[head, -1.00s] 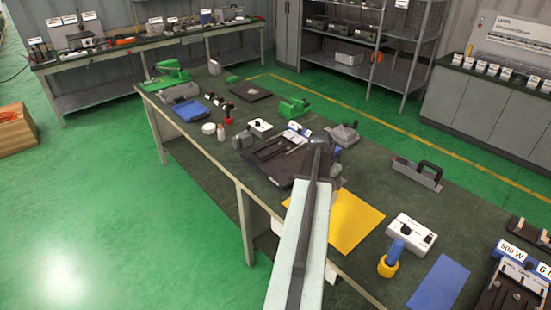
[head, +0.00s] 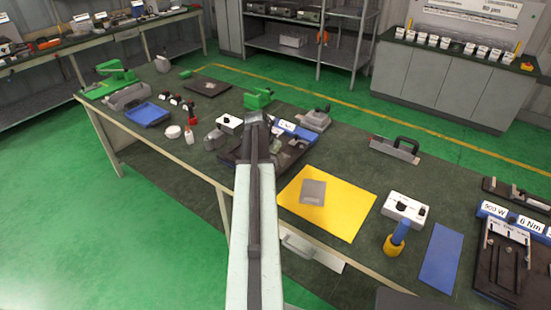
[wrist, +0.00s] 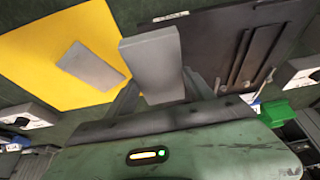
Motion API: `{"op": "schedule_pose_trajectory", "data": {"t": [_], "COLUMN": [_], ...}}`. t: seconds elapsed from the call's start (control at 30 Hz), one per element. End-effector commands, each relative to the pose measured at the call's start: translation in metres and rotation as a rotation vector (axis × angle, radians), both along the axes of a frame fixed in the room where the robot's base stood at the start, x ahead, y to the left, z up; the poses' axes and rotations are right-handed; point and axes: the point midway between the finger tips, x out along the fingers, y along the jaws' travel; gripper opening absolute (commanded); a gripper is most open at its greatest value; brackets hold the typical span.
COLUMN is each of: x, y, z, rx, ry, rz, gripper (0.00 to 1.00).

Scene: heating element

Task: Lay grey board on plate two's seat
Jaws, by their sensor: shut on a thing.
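In the wrist view my gripper (wrist: 162,96) is shut on a grey board (wrist: 152,52), which sticks out ahead of the fingers. The held board is above a dark plate (wrist: 215,45) with raised rails and a white label, beside a yellow mat. A second grey board (wrist: 92,66) lies flat on the mat; it also shows in the head view (head: 313,192). In the head view my arm hides the gripper, the held board and part of the dark plate (head: 232,157). I cannot tell which plate is plate two, and no seat is clearly visible.
The yellow mat (head: 335,215) lies on the bench. To its right are a white switch box (head: 405,208), a blue-and-yellow tool (head: 396,240), a blue mat (head: 441,259) and another dark fixture marked 6 Nm (head: 503,262).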

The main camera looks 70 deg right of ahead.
Motion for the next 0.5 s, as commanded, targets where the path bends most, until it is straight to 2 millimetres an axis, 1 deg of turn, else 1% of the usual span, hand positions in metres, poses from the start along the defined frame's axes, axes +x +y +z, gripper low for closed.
{"op": "schedule_pose_trajectory", "data": {"t": [0.03, 0.07, 0.1, 0.2, 0.27, 0.3, 0.37, 0.43, 0.5], "x": [0.025, 0.038, 0.056, 0.099, 0.120, 0.129, 0.138, 0.141, 0.139], "y": [-0.005, -0.006, -0.006, -0.004, -0.003, -0.001, 0.001, 0.002, 0.001], "z": [-0.005, -0.006, -0.008, -0.012, -0.014, -0.015, -0.015, -0.015, -0.015], "rx": [0.000, 0.000, 0.001, 0.000, -0.001, -0.001, -0.001, -0.002, -0.002], "ry": [0.000, 0.000, -0.001, 0.001, 0.000, 0.000, -0.001, 0.000, 0.000], "rz": [0.008, 0.007, 0.007, 0.004, 0.001, -0.001, -0.003, -0.005, -0.005], "gripper": [0.21, 0.21, 0.21, 0.21, 0.21, 0.21, 0.21, 0.21, 0.21]}}
